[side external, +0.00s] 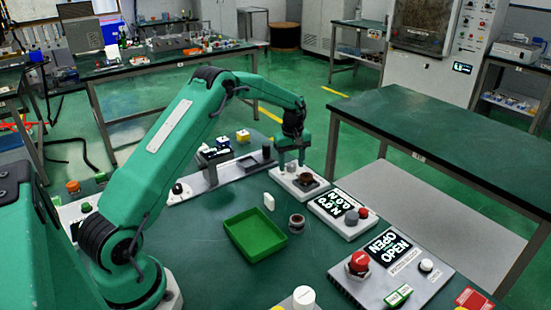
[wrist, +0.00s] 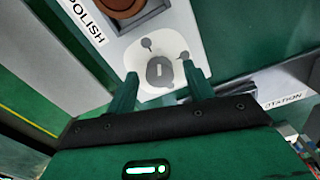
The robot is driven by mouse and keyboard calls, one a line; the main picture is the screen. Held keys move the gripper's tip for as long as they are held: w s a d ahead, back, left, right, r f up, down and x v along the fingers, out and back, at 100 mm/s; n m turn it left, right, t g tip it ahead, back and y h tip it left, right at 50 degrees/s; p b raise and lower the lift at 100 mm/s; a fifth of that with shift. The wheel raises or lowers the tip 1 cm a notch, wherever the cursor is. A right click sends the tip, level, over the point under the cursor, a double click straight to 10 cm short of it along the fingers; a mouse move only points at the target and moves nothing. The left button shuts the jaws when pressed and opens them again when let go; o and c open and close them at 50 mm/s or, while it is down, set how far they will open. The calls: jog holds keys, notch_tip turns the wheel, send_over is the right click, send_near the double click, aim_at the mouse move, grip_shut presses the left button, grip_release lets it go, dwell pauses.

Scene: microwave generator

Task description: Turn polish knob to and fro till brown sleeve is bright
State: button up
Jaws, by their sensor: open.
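The white polish station (side external: 311,193) stands at the back of the green table, and a dark brown sleeve (side external: 307,178) sits on it. In the wrist view, part of the brown sleeve (wrist: 120,8) shows at the top edge beside the POLISH label (wrist: 85,20); it looks dull reddish brown. The grey polish knob (wrist: 160,71) sits on a round white plate with two grey marks. My gripper (wrist: 163,75) is open, with one finger on each side of the knob and gaps visible. In the side view, my gripper (side external: 290,162) is low over the station's back end, hiding the knob.
A green tray (side external: 243,248) and a separate ring (side external: 296,223) lie in front of the station. Display panels (side external: 328,203) and a control box (side external: 365,285) with a red button stand right. A long rail unit (side external: 225,178) lies left.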

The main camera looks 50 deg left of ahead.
jog(key=c, duration=1)
jog(key=shift+o, duration=0.2)
jog(key=shift+m, duration=0.4)
jog(key=m, duration=0.5)
jog(key=shift+r, duration=0.1)
jog(key=m, duration=0.7)
jog(key=o, duration=1)
jog(key=shift+c, duration=0.2)
